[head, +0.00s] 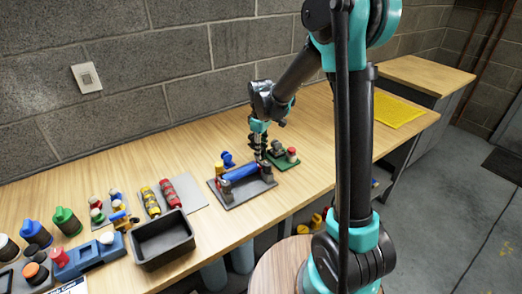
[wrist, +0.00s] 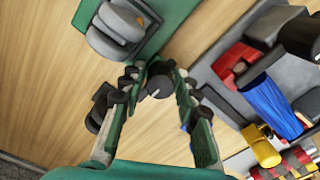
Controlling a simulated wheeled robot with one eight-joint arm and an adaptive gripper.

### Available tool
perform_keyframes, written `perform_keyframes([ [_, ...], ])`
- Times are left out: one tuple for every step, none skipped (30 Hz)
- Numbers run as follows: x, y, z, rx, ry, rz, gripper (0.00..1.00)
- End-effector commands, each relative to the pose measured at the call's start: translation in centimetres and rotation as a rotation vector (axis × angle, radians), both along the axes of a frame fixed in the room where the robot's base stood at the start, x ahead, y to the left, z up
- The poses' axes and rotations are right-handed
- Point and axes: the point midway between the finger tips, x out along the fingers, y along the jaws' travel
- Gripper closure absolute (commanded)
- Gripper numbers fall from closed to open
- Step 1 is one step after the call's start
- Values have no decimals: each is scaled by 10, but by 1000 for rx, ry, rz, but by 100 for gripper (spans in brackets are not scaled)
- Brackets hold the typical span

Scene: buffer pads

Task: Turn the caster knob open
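A dark round knob (wrist: 158,87) with a pale line on its face lies between my fingertips in the wrist view. Just above it is a green plate (wrist: 190,12) carrying a grey, rounded caster-like part (wrist: 120,25). In the head view the green plate (head: 289,164) lies on the bench beside my gripper (head: 259,148), with a grey part (head: 277,147) and a red-topped peg (head: 291,153) on it. My gripper (wrist: 158,78) points down with its fingers apart on either side of the dark knob. I cannot tell whether they touch it. The knob is hidden in the head view.
A grey tray (head: 240,198) with a blue cylinder (head: 240,173) sits just left of the green plate. A black bin (head: 163,240), red and yellow cylinders (head: 169,192) and several capped pegs fill the bench further left. The bench right of my gripper is mostly clear up to a yellow mat (head: 395,110).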

Motion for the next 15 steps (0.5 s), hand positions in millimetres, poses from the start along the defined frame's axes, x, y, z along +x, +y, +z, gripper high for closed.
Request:
perform_keyframes([
  [0,0,0,0,0,0,59],
  [0,0,0,0,0,0,55],
  [0,0,0,0,0,0,54],
  [0,0,0,0,0,0,54],
  [0,0,0,0,0,-1,54],
  [0,0,0,0,0,-1,54],
  [0,0,0,0,0,-1,54],
  [0,0,0,0,1,-1,54],
  [0,0,0,0,1,-1,54],
  [0,0,0,0,1,-1,54],
  [0,0,0,0,1,-1,54],
  [0,0,2,0,1,-1,54],
  [0,0,3,0,1,-1,54],
  [0,0,6,0,1,-1,54],
  [0,0,10,0,1,-1,54],
])
